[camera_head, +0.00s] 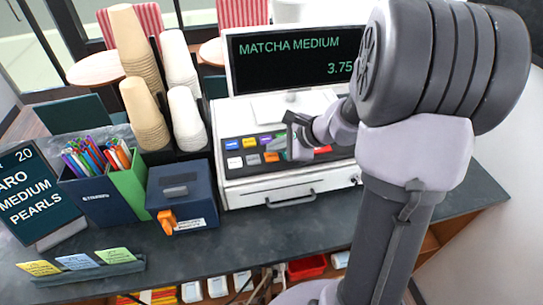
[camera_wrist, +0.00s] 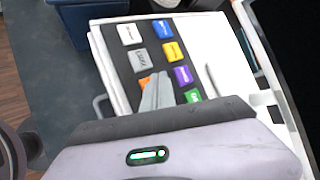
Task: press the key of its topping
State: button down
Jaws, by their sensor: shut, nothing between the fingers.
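The register's key panel (camera_head: 222,168) has two rows of coloured keys. In the wrist view the keys include blue (camera_wrist: 163,29), yellow (camera_wrist: 174,51), purple (camera_wrist: 182,75), green (camera_wrist: 194,96), white (camera_wrist: 130,34), grey (camera_wrist: 138,58) and orange (camera_wrist: 145,81). My gripper (camera_wrist: 158,80) is shut and empty, its tips over the panel between the orange and purple keys, partly hiding orange. I cannot tell whether it touches. A red key (camera_head: 323,150) shows in the head view. The display (camera_head: 290,58) reads MATCHA MEDIUM 3.75. The dark order sign (camera_head: 38,195) reads "20", "ARO", "MEDIUM", "PEARLS", cut at the left edge.
Cup stacks (camera_head: 137,50) stand behind a blue box (camera_head: 182,196) with an orange tap. Straw holders (camera_head: 100,200) stand left of it. Coloured cards (camera_head: 78,262) lie at the counter's front left. The counter (camera_head: 230,235) is clear before the register.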

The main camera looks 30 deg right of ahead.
aim_at(274, 158)
jog(key=shift+f+b, duration=0.35)
jog(key=shift+f+b, duration=0.45)
jog(key=shift+b, duration=0.1)
dwell(0.5)
jog(key=shift+r, duration=0.1)
jog(key=shift+r+p, duration=0.65)
jog(key=shift+r, duration=0.1)
notch_tip(274, 158, up, 5)
jog(key=p, duration=0.4)
jog(key=shift+r, duration=0.1)
dwell(0.6)
